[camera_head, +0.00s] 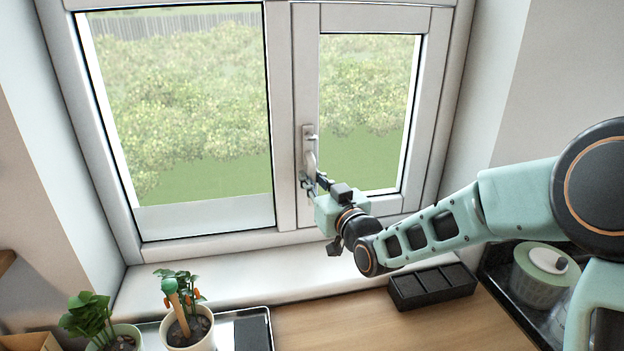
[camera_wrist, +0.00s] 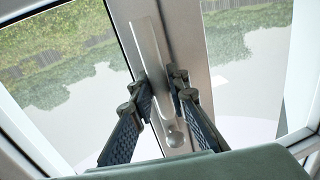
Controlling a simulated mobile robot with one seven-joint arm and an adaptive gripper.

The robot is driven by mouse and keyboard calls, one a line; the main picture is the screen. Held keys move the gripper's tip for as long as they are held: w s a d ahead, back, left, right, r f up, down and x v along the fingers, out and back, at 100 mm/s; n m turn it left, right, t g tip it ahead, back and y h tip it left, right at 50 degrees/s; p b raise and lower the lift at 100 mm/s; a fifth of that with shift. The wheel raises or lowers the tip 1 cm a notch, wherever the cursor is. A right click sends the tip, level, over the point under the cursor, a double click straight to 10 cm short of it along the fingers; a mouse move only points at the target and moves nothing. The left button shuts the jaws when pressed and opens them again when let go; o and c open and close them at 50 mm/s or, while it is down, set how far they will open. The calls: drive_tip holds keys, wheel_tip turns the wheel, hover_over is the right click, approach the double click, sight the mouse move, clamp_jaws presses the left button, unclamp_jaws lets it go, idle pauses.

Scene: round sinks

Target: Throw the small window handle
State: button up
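The small window handle (camera_head: 310,160) is a light metal lever on the frame of the right window sash, hanging roughly upright below its mount. In the wrist view the handle (camera_wrist: 152,52) runs as a pale bar between my two fingers, with a round knob-like part nearer the camera. My gripper (camera_head: 309,184) is at the lower part of the handle. In the wrist view my gripper (camera_wrist: 160,82) has one dark fingertip against each side of the bar and appears shut on it. The exact contact is small and partly hidden.
The right sash (camera_head: 428,110) looks closed.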

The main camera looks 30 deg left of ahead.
clamp_jaws()
drive_tip(key=shift+f+b, duration=0.1)
drive_tip(key=shift+b, duration=0.3)
drive_tip(key=n+b, duration=0.2)
drive_tip(key=shift+w+d+f+b, duration=0.1)
drive_tip(key=shift+w+d+b, duration=0.15)
drive_tip(key=shift+d+b, duration=0.1)
wheel_tip(320, 180, up, 5)
drive_tip(key=w+d+n+h+b, duration=0.2)
drive_tip(key=n+h+b, duration=0.1)
drive_tip(key=n+b, duration=1)
drive_tip(key=shift+w+d+n+t+h, duration=0.2)
drive_tip(key=shift+d+n+t+h, duration=0.2)
drive_tip(key=shift+b, duration=0.3)
